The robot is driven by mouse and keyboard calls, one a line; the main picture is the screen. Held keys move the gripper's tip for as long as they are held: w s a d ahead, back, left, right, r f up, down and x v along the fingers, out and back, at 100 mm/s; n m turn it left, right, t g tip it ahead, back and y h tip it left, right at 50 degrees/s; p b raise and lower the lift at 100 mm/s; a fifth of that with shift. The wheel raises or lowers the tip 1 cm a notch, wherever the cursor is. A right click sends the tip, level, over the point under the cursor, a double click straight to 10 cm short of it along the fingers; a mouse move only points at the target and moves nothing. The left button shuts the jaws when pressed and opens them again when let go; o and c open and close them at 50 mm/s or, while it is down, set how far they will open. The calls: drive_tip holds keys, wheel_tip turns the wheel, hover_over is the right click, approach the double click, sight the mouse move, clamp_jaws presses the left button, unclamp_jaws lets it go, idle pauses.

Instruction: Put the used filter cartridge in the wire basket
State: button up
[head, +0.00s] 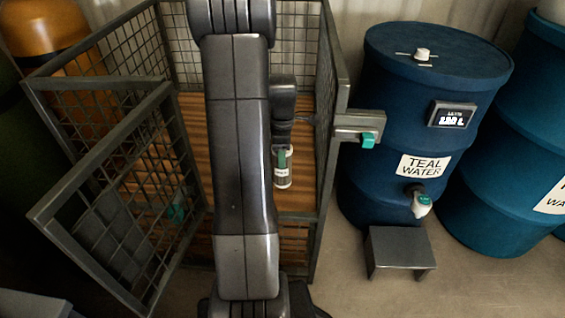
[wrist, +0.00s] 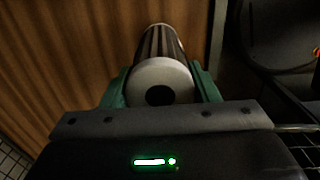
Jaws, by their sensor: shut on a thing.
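The filter cartridge (head: 282,178) is a small cylinder with a pale end and a label. My gripper (head: 282,152) is shut on it. In the wrist view, the cartridge (wrist: 163,75) shows a white ring-shaped end with a dark hole and a dark ribbed body. The green fingers of my gripper (wrist: 161,88) press on both its sides. A wire-mesh cage (head: 333,100) with a brown slatted wooden floor (head: 300,198) stands around this area. The cartridge appears over that floor; its height above it is unclear. No separate smaller basket can be made out, and my arm hides the cage's middle.
The cage's mesh door (head: 110,215) stands open at the left. A latch with a teal button (head: 368,140) sticks out at the right. A blue TEAL WATER drum (head: 395,110) and a low grey stand (head: 400,250) are right of the cage. An orange-topped container (head: 40,30) stands at far left.

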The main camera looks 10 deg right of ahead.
drive_tip(key=shift+f+b, duration=0.35)
drive_tip(key=shift+f, duration=1.45)
drive_tip(key=shift+f, duration=0.15)
drive_tip(key=o, duration=1.5)
wheel_tip(320, 180, up, 12)
drive_tip(key=p, duration=0.3)
drive_tip(key=shift+r, duration=0.2)
